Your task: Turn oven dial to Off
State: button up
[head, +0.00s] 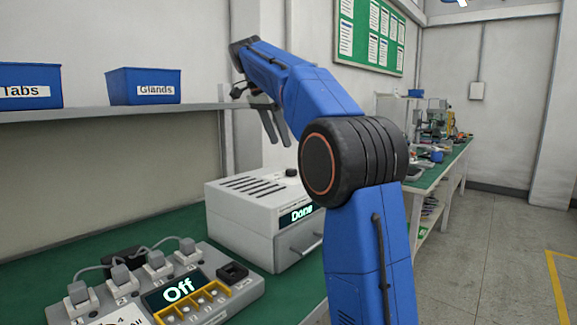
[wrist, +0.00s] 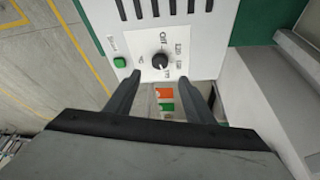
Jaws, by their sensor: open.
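The oven (head: 240,225) is a white box on the green bench with a lit display reading "Done". Its black dial (head: 291,172) sits on the top, near the right end. In the wrist view the dial (wrist: 159,61) is on a white plate with printed marks, one reading "Off"; its exact pointing is too small to tell. My gripper (head: 278,142) is open and empty, above the oven top and apart from the dial. In the wrist view the fingertips (wrist: 160,78) are spread, with the dial lying between and just beyond them.
A green button (wrist: 120,62) is beside the dial, and vent slots line the oven top. A grey unit (head: 215,300) with plugs and an "Off" display stands front left. A shelf (head: 60,116) with blue "Tabs" and "Glands" bins (head: 144,87) runs behind. Floor is clear at right.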

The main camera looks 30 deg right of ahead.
aim_at(289, 170)
jog(key=x, duration=1)
jog(key=shift+d+f, duration=0.1)
jog(key=shift+f, duration=0.1)
jog(key=c, duration=1.1)
